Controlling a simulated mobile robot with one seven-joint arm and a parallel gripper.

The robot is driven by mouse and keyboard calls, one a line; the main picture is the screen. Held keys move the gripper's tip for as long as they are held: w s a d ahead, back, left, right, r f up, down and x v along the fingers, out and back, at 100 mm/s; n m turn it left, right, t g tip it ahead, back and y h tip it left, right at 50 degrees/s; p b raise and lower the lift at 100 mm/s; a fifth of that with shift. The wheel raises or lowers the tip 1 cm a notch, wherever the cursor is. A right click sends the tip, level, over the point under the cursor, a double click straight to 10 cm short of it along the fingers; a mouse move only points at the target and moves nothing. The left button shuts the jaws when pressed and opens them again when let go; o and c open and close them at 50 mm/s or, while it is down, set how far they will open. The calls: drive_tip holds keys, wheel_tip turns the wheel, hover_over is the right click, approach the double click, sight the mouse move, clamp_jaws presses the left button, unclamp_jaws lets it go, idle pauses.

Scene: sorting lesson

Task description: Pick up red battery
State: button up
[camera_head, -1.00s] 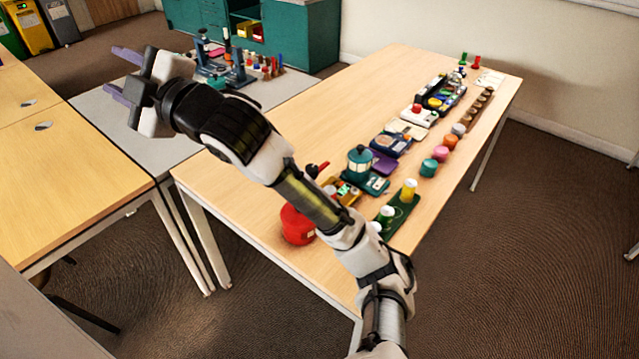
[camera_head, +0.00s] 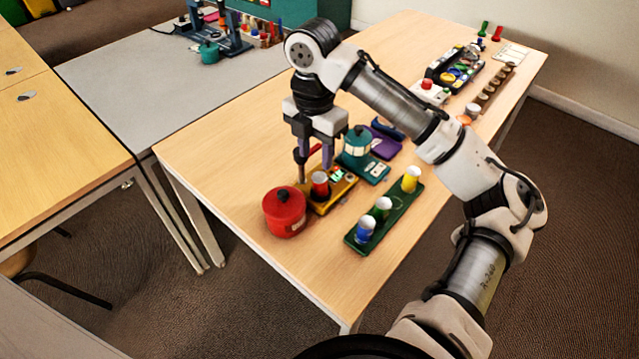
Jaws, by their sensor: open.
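I cannot tell whether a finger touches the battery. A green tray (camera_head: 399,219) to the right holds a yellow battery (camera_head: 411,179), a green battery (camera_head: 381,210) and a blue battery (camera_head: 365,229), all upright.
A red lidded pot (camera_head: 285,212) stands close to the left of the yellow device. A teal lantern-like object (camera_head: 357,147) stands close on the right, behind. A purple item (camera_head: 384,147) lies beyond it. The table's left part (camera_head: 225,140) is clear.

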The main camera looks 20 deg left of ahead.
sight(320, 176)
wheel_tip(320, 176, down, 3)
drive_tip(key=shift+f, duration=0.1)
drive_tip(key=shift+w+d+f+p, duration=0.15)
drive_tip(key=shift+f+p, duration=0.05)
drive_tip(key=shift+f, duration=1.15)
drive_tip(key=shift+w+d+f+p, duration=0.15)
drive_tip(key=shift+f, duration=1.2)
clamp_jaws()
wheel_tip(320, 176, up, 20)
